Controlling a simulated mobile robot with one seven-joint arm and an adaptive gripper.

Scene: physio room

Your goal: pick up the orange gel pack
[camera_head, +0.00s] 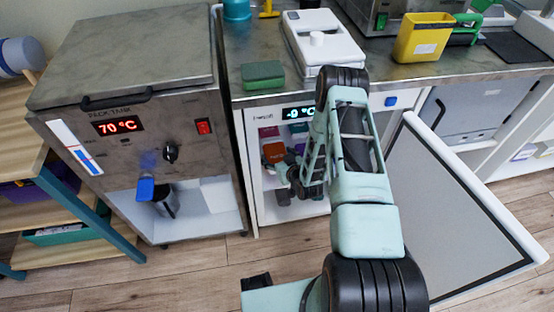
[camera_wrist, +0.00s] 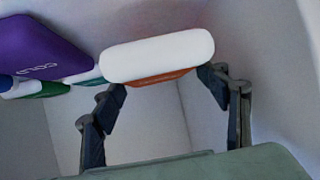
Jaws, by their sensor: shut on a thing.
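The orange gel pack (camera_head: 273,152) is inside the open white cold cabinet (camera_head: 249,165), under the counter in the head view. In the wrist view its orange face (camera_wrist: 160,79) shows below a broad white rounded side. My gripper (camera_wrist: 162,83) has one finger at each end of the pack and is shut on it. In the head view my gripper (camera_head: 284,172) reaches into the cabinet and is partly hidden by my arm. I cannot tell whether the pack is clear of its support.
A purple pack (camera_wrist: 45,48) marked COLD is close left of the orange pack, with green and blue packs below it. A magenta pack (camera_head: 268,132) is near it in the cabinet. The cabinet's open door (camera_head: 450,210) stands right of my arm. Cabinet walls are close around my gripper.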

